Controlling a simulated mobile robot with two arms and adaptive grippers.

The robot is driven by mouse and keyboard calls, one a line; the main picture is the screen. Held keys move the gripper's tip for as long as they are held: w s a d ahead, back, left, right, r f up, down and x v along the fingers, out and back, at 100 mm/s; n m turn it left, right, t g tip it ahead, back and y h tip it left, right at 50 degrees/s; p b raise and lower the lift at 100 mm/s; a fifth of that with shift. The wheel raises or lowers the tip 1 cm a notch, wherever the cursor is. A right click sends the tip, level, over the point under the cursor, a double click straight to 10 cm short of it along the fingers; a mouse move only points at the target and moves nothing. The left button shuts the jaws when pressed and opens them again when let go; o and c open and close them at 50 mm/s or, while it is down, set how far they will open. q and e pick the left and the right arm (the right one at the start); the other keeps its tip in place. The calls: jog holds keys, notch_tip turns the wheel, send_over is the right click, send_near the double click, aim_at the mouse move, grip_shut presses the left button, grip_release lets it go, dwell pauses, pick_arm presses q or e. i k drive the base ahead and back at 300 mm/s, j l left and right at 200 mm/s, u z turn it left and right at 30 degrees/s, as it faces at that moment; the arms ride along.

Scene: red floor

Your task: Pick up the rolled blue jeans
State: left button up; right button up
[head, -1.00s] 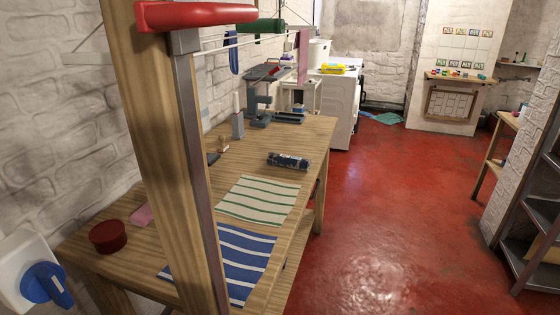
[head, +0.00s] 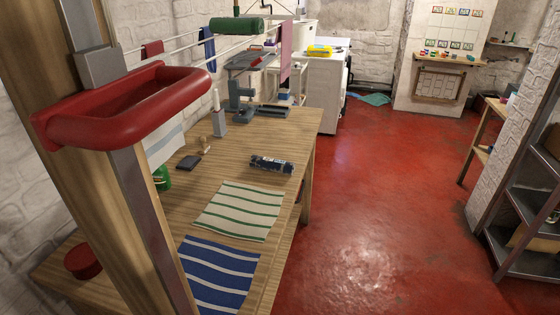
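I cannot make out the rolled blue jeans for certain. A dark, blue-black cylindrical item (head: 271,165) lies on its side on the wooden workbench (head: 262,140), beyond the striped cloths. It is too small to tell whether it is a roll of fabric or a can. A blue cloth (head: 207,50) hangs from the rail at the back left, not rolled. Neither of my grippers shows in the head view.
A wooden post with a red handle (head: 125,105) blocks the left foreground. A green-striped cloth (head: 238,211) and a blue-striped cloth (head: 218,272) lie flat on the bench. Red floor (head: 390,200) is open to the right, up to a dark shelf unit (head: 525,205).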

aim_at(257, 161)
jog(key=i+l+u, duration=0.15)
jog(key=u, duration=0.25)
jog(key=i+l+u, duration=0.1)
jog(key=u, duration=0.35)
jog(key=l+u, duration=0.25)
jog(key=u, duration=0.15)
jog(key=i+l+u, duration=0.15)
jog(key=l+u, duration=0.2)
jog(key=l, duration=0.6)
jog(key=i+l+u, duration=0.1)
jog(key=l+u, duration=0.2)
jog(key=l, duration=0.65)
